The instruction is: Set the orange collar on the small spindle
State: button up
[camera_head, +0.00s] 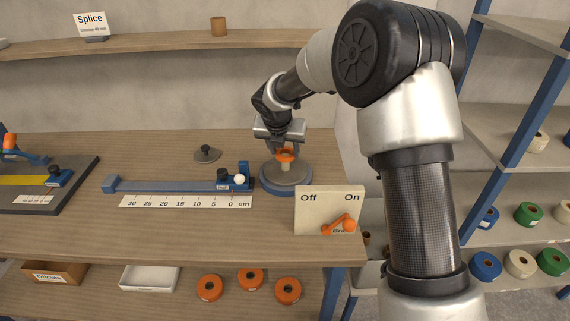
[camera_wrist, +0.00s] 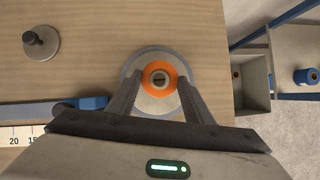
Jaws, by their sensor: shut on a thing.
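The orange collar (camera_head: 285,153) is between my fingertips, above the middle of a round grey plate with a blue base (camera_head: 287,190). In the wrist view the orange collar (camera_wrist: 158,67) is a ring around a tan centre with a dark slot, which looks like the top of the spindle (camera_wrist: 158,79). My gripper (camera_head: 284,147) points down and is shut on the collar; its fingers (camera_wrist: 158,78) lie on either side. The collar looks lined up with the plate's centre. I cannot tell whether it rests on the spindle or hangs just above it.
A blue rail (camera_head: 170,186) with a centimetre scale lies left. A grey knobbed disc (camera_head: 207,155) lies behind it. Orange rolls (camera_head: 250,279) sit on the lower shelf.

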aim_at(284, 157)
notch_tip(284, 157, down, 5)
jog(key=shift+b, duration=0.55)
jog(key=o, duration=1)
jog(key=shift+r, duration=0.15)
